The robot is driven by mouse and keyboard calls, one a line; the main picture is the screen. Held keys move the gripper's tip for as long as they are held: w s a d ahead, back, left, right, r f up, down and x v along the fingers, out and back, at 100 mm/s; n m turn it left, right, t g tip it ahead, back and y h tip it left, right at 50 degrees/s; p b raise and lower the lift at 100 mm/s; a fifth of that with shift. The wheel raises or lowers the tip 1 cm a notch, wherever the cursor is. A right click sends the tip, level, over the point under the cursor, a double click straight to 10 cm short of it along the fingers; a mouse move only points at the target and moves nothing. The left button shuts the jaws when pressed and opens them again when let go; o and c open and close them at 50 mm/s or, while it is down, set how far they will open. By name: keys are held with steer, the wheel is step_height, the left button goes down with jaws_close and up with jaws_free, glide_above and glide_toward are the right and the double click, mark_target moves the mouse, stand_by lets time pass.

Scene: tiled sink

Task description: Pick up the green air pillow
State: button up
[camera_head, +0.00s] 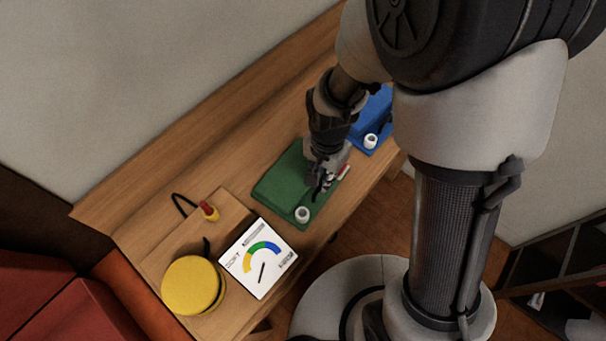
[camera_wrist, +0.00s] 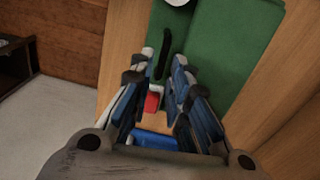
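The green air pillow (camera_head: 284,183) lies flat on the wooden bench, with a white round cap (camera_head: 302,214) and a dark strap at its near end. It also shows in the wrist view (camera_wrist: 215,60), running along the upper right. My gripper (camera_head: 322,186) is over the pillow's right part, pointing down. In the wrist view my gripper (camera_wrist: 164,60) has its two fingers apart, with the thin black strap showing in the gap between the tips. I cannot tell whether the fingers touch the pillow.
A blue pillow-like item (camera_head: 371,116) with a white cap lies just beyond my gripper. A small red and white item (camera_wrist: 152,102) shows between the fingers. A gauge card (camera_head: 258,258), a yellow round item (camera_head: 193,285) and a red-yellow plug (camera_head: 209,211) lie to the left.

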mark_target(301, 177)
steer(key=shift+w+a+f+b, duration=0.1)
steer(key=shift+f+b, duration=0.5)
steer(key=shift+f, duration=0.95)
steer(key=shift+w+f+b, duration=0.1)
steer(key=shift+f+b, duration=0.45)
steer(key=shift+f, duration=0.95)
steer(key=shift+r, duration=0.1)
steer(key=shift+c, duration=0.2)
jaws_close()
